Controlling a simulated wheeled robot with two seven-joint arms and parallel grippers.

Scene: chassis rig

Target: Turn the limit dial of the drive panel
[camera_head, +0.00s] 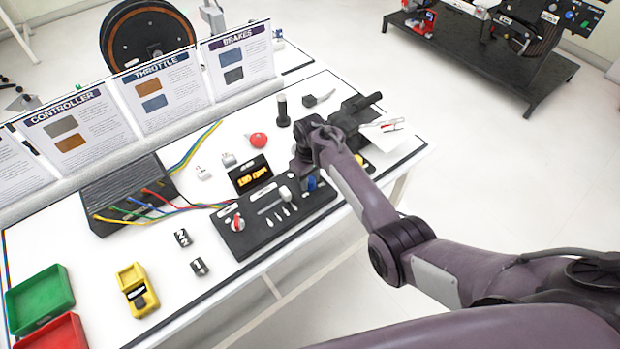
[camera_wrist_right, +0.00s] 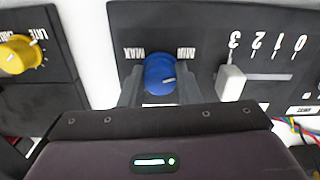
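The drive panel (camera_head: 262,222) is a black box near the table's front edge. It carries a red knob (camera_head: 238,222), a slider with a white handle (camera_wrist_right: 231,83) and a blue dial (camera_wrist_right: 161,74) between MAX and MIN labels. The blue dial's white mark points toward the MIN side in the right wrist view. My right gripper (camera_wrist_right: 161,88) has one finger on each side of the blue dial, with no clear gap. The blue dial also shows in the head view (camera_head: 311,184), below the gripper. My left gripper is not in view.
A second panel with a yellow dial (camera_wrist_right: 20,54) stands beside the drive panel. A lit display (camera_head: 250,175) and a red button (camera_head: 258,140) are behind it. A black controller box (camera_head: 125,190) with coloured wires, a yellow meter (camera_head: 137,290) and green (camera_head: 40,298) and red trays lie left.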

